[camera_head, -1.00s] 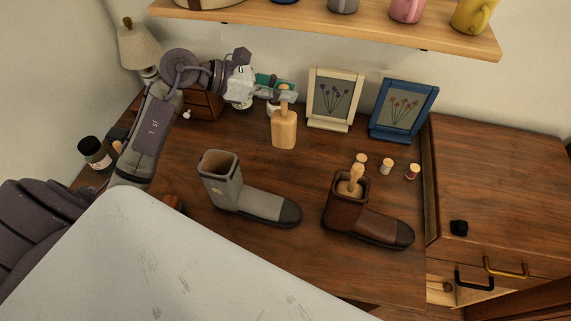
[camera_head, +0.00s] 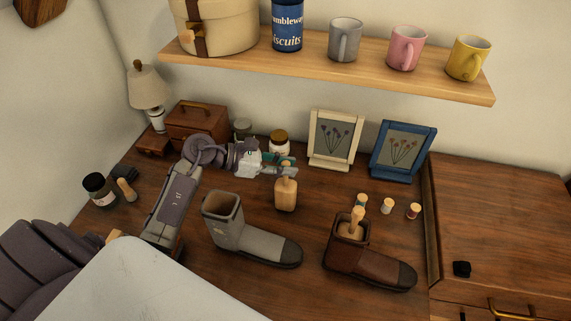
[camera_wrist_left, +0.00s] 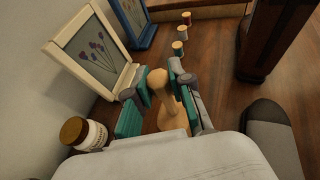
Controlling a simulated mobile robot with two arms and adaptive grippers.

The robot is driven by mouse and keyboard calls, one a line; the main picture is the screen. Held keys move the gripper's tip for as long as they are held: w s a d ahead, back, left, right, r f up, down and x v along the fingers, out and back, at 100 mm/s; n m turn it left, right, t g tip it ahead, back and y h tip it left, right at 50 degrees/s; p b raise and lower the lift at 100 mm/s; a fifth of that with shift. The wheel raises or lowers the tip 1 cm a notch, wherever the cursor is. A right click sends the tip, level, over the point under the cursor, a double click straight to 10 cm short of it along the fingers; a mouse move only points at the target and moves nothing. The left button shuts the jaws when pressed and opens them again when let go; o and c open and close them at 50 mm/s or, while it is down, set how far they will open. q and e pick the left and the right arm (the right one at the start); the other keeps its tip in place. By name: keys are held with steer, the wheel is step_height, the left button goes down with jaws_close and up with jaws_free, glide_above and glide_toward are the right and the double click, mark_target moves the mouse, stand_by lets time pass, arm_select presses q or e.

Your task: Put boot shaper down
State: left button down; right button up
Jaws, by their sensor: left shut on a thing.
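A pale wooden boot shaper (camera_head: 286,196) hangs upright below my left gripper (camera_head: 288,168), which is shut on its knob. In the left wrist view the shaper (camera_wrist_left: 166,100) stands between the teal pads of the gripper (camera_wrist_left: 158,86). Its base is low at the desk top, behind the grey boot; I cannot tell if it touches. The grey boot (camera_head: 258,245) stands upright and its shaft looks empty. The brown boot (camera_head: 370,267) stands to its right with a second shaper (camera_head: 357,220) in its shaft. My right gripper is not in view.
A cream picture frame (camera_head: 318,161) and a blue one (camera_head: 378,172) stand behind. Thread spools (camera_head: 388,206) sit right of the shaper. A brown-lidded jar (camera_head: 279,142) and a wooden box (camera_head: 197,130) stand at the back. A shelf (camera_head: 330,66) with mugs hangs above.

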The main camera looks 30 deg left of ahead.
arm_select(q)
steer(key=shift+f, duration=0.1)
steer(key=c, duration=1.5)
jaws_free()
steer(key=shift+f, duration=0.1)
steer(key=o, duration=0.5)
steer(key=shift+c, duration=0.2)
steer(key=shift+r, duration=0.3)
steer(key=b+v, duration=0.2)
steer(key=v, duration=1)
steer(key=shift+b, duration=0.3)
